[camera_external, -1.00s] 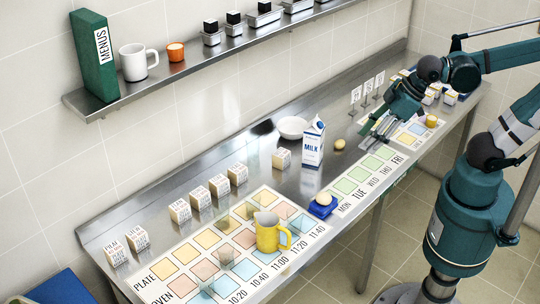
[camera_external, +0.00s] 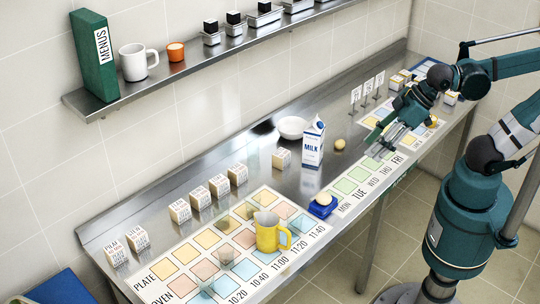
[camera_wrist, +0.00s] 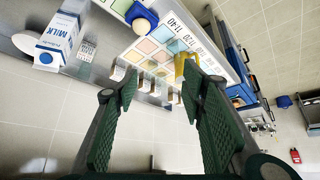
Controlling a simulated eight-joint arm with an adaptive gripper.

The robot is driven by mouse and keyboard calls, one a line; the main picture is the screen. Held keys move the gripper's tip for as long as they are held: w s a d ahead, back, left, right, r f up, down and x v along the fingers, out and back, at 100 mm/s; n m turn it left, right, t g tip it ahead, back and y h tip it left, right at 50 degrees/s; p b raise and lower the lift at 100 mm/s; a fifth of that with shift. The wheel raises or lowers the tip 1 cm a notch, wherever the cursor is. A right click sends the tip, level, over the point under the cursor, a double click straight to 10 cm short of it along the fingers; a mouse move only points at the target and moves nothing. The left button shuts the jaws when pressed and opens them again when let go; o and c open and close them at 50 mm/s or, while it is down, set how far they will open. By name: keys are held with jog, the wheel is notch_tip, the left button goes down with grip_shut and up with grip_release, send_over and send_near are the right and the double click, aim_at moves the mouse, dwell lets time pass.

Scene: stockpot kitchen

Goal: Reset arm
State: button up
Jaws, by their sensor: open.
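My gripper (camera_external: 386,146) is open and empty. In the external view it hangs over the right part of the steel counter, above the weekday end of the chart. In the wrist view its two green fingers (camera_wrist: 166,108) stand apart with nothing between them. Past the fingers, the wrist view shows the yellow jug (camera_wrist: 190,72), the milk carton (camera_wrist: 58,40) and the blue scale with an egg-like item (camera_wrist: 141,22).
The steel counter (camera_external: 232,254) holds a yellow jug (camera_external: 268,236), a milk carton (camera_external: 313,144), a white bowl (camera_external: 292,127), a blue scale (camera_external: 322,210) and several labelled blocks (camera_external: 198,198). A wall shelf (camera_external: 190,74) runs above. Small sign stands (camera_external: 367,92) are behind my gripper.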

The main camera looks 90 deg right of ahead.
jog(key=shift+f+b, duration=1.65)
jog(key=shift+f, duration=0.35)
